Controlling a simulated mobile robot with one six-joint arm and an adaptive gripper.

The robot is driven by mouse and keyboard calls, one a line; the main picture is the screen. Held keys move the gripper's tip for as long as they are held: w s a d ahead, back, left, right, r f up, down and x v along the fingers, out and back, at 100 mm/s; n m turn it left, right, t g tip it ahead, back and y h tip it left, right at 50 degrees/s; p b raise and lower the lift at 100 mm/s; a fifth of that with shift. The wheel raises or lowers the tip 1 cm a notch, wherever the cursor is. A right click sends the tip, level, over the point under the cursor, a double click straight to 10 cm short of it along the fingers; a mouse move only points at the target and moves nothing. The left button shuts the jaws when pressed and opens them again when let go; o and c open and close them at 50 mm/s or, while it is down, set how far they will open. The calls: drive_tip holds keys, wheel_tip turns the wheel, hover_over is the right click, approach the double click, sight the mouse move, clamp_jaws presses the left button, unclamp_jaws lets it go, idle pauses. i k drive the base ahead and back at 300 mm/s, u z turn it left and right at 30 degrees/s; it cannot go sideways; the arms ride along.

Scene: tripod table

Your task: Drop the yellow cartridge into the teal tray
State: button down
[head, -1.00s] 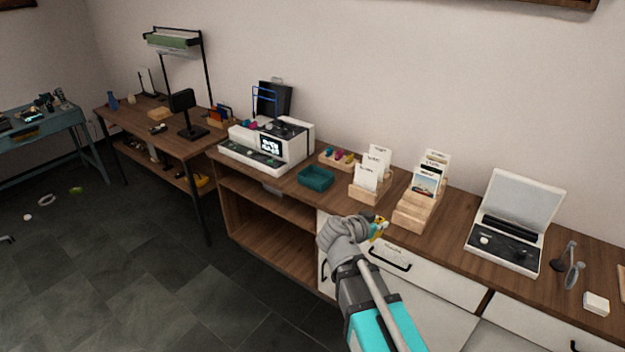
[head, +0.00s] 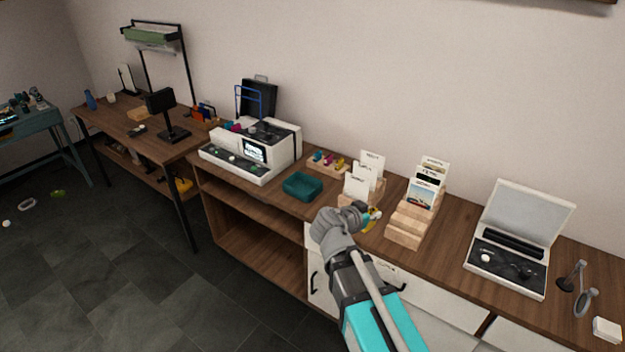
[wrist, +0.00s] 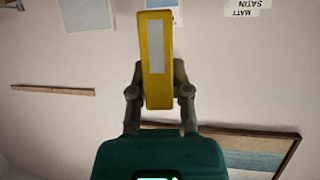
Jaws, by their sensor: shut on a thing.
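My gripper (head: 369,222) is above the front of the wooden counter, right of the teal tray. It is shut on the yellow cartridge (wrist: 155,88), which has a pale grey label and stands lengthwise between the fingers in the wrist view. In the head view only a small yellow part of the cartridge (head: 371,224) shows; my wrist hides the rest. The teal tray (head: 302,198) sits on the counter between the white machine and the card holders. Its visible inside looks empty. The gripper and cartridge are apart from the tray.
A white machine (head: 262,165) stands left of the tray. A wooden rack with coloured cartridges (head: 327,161) lies behind it. Wooden card holders (head: 408,226) stand close to my gripper. An open white case (head: 510,262) is farther right. Counter space before the tray is narrow.

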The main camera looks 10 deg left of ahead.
sight(307, 189)
drive_tip(key=i, duration=1.05)
drive_tip(key=u, duration=0.05)
